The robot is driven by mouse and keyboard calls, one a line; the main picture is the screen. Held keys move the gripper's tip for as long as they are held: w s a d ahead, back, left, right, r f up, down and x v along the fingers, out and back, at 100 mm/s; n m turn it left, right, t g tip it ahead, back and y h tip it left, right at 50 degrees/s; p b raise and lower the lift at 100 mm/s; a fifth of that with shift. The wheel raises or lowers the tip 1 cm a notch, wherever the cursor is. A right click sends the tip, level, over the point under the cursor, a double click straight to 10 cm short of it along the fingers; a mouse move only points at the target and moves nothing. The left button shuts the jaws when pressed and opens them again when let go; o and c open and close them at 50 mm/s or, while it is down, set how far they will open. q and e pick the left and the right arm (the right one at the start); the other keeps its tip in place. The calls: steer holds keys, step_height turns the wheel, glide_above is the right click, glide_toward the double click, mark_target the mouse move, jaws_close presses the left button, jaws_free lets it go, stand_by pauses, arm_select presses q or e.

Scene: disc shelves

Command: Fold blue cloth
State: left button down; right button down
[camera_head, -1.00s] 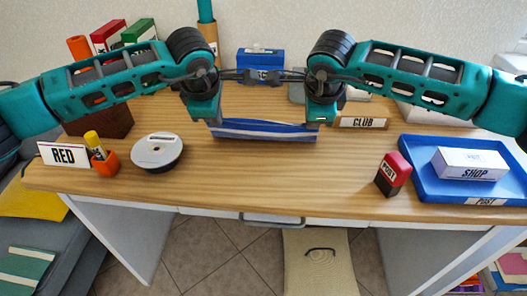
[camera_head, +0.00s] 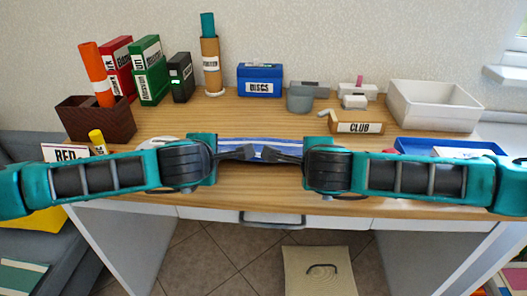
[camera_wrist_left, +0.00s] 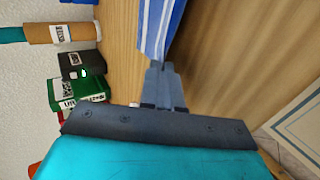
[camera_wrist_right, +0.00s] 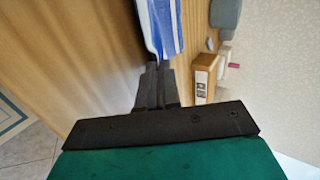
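The blue and white striped cloth (camera_head: 268,143) shows as a narrow band between my two hands near the front of the wooden desk. My arms hide part of it in the head view. My left gripper (camera_head: 250,152) comes in from the left, its fingers close together at the cloth. In the left wrist view the cloth (camera_wrist_left: 160,25) runs out from the fingertips. My right gripper (camera_head: 272,153) faces it from the right. In the right wrist view the cloth (camera_wrist_right: 164,25) meets the fingertips. Both grippers look shut on it.
At the back stand upright boxes (camera_head: 150,80), a brown holder (camera_head: 100,120), a blue DISCS box (camera_head: 260,80) and a white bin (camera_head: 435,105). The CLUB block (camera_head: 357,127) and blue tray (camera_head: 420,145) are at right. The RED sign (camera_head: 63,152) is at left.

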arm_select(q)
steer(key=c, duration=1)
jaws_free()
arm_select(e)
steer(key=c, duration=1)
jaws_free()
arm_select(q)
steer(key=s+r, duration=0.6)
steer(key=r, duration=0.3)
arm_select(e)
steer(key=s+r, duration=0.6)
steer(key=r, duration=0.3)
